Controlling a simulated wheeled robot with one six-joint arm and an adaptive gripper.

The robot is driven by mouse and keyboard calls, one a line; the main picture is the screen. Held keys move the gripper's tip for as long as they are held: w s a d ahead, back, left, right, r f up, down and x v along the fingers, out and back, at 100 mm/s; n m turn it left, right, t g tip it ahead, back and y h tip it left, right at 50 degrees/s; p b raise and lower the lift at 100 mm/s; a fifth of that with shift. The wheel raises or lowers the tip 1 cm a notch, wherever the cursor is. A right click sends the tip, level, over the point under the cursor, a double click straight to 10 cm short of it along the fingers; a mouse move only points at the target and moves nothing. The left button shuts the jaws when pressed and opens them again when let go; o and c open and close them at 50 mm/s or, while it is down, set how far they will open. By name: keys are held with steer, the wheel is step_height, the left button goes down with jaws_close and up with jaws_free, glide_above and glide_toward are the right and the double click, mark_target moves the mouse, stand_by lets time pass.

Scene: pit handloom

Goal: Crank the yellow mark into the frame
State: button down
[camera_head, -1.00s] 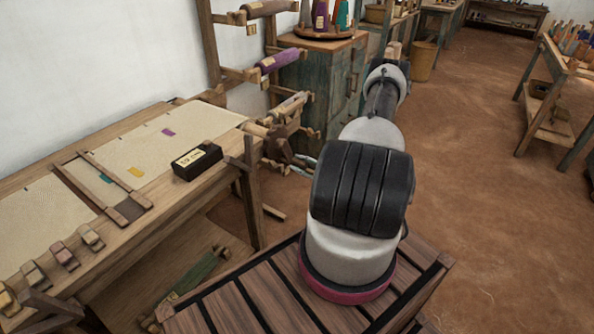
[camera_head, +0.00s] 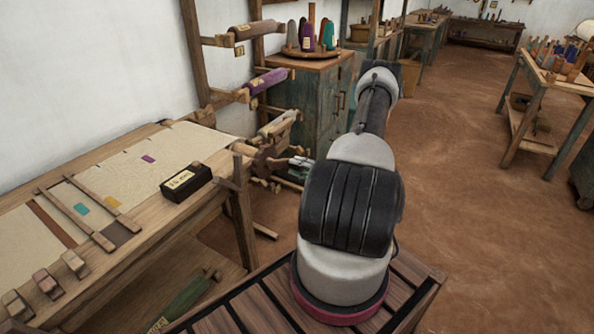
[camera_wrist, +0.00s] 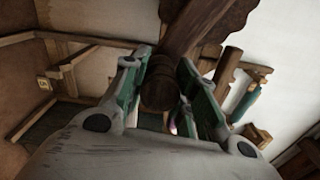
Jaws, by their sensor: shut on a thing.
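Cream cloth (camera_head: 25,255) lies along the loom's wooden bench. The yellow mark (camera_head: 112,202) sits at the outer right edge of the frame's right bar (camera_head: 90,194), seemingly touching or just under it. The wooden frame's left bar (camera_head: 62,208) runs parallel, with the teal mark (camera_head: 81,208) between the bars. My gripper (camera_head: 300,162) is at the loom's right end by the crank. In the wrist view its green-padded fingers (camera_wrist: 160,72) are shut around the round wooden crank handle (camera_wrist: 158,88), with the dark crank arm (camera_wrist: 203,28) above. The handle is mostly hidden in the head view.
A black labelled box (camera_head: 186,182) stands on the bench right of the frame. A purple mark (camera_head: 148,159) lies farther right on the cloth. A wooden post (camera_head: 240,190) stands beside the crank. A green cabinet (camera_head: 325,100) is behind; open floor lies to the right.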

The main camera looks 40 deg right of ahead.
steer(key=shift+r, duration=0.1)
stand_by(0.4)
steer(key=c, duration=1.2)
jaws_free()
steer(key=shift+o, duration=0.5)
steer(key=shift+s+d, duration=0.15)
steer(key=shift+s, duration=0.1)
steer(key=v, duration=1.1)
steer(key=shift+s, duration=0.25)
